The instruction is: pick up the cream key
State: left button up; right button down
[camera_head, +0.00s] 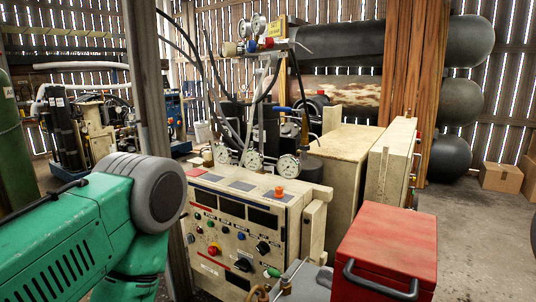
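I cannot make out a cream key in the head view. A cream control panel (240,232) stands in the middle, with black knobs, small coloured buttons, a red knob and an orange button on top. My green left arm comes in from the left and ends in view at a grey round joint beside the panel. No fingers show on it. My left gripper is not in view, and neither is my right gripper.
A red box (386,250) with a black handle stands at the front right. Gauges (288,167) and hoses rise behind the panel. A post (147,85) stands left of it. Large dark tanks (458,102) and a cardboard box (501,178) are at the back right, with open floor before them.

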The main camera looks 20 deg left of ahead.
aim_at(208, 155)
jog(key=i+j+z, duration=0.2)
jog(key=j+z, duration=0.15)
jog(key=j, duration=0.2)
jog(key=i+j+z, duration=0.1)
jog(key=j+z, duration=0.2)
jog(key=j, duration=0.3)
jog(key=j+z, duration=0.35)
jog(key=j, duration=0.25)
